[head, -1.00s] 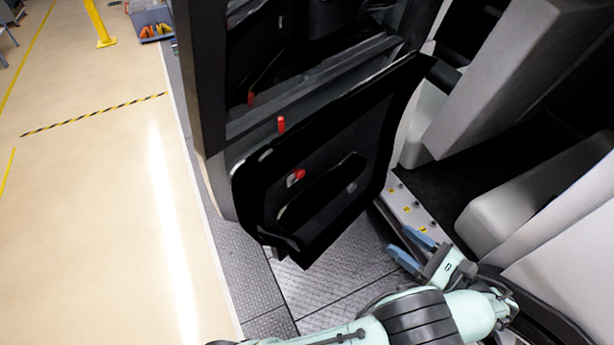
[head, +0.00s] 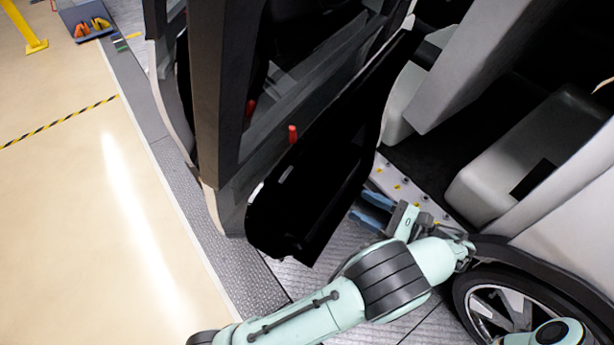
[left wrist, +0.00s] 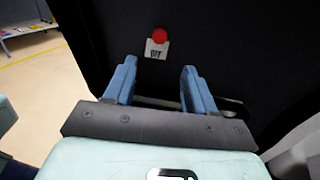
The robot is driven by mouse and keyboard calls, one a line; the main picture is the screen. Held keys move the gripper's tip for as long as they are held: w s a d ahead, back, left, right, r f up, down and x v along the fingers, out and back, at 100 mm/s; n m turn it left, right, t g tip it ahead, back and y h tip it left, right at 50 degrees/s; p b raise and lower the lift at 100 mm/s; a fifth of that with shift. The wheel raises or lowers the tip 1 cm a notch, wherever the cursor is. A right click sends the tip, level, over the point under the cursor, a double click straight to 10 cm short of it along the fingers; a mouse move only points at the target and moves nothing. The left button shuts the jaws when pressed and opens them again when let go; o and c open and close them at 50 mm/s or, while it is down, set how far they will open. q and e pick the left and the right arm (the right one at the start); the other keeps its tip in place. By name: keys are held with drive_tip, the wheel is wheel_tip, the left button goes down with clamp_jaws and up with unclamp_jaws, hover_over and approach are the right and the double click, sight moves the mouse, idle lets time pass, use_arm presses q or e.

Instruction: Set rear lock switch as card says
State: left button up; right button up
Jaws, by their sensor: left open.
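A red knob (left wrist: 159,35) sits on the dark inner door panel (left wrist: 215,35) in the left wrist view. In the head view the open door (head: 310,200) is seen at a steep angle and this knob cannot be made out. A red pin (head: 293,134) stands on the door's top edge. My left gripper (head: 368,208) is open and empty, close to the door's inner side. Its blue fingers (left wrist: 158,75) point at the panel below the knob, apart from it. My right gripper is not in view.
The door sill (head: 400,188) with yellow labels and the grey seat (head: 510,165) lie to the right. A wheel (head: 500,305) is at the lower right.

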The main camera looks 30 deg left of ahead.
sight(311, 180)
use_arm(q)
drive_tip(key=a, duration=1.3)
drive_tip(key=shift+w+a, duration=0.1)
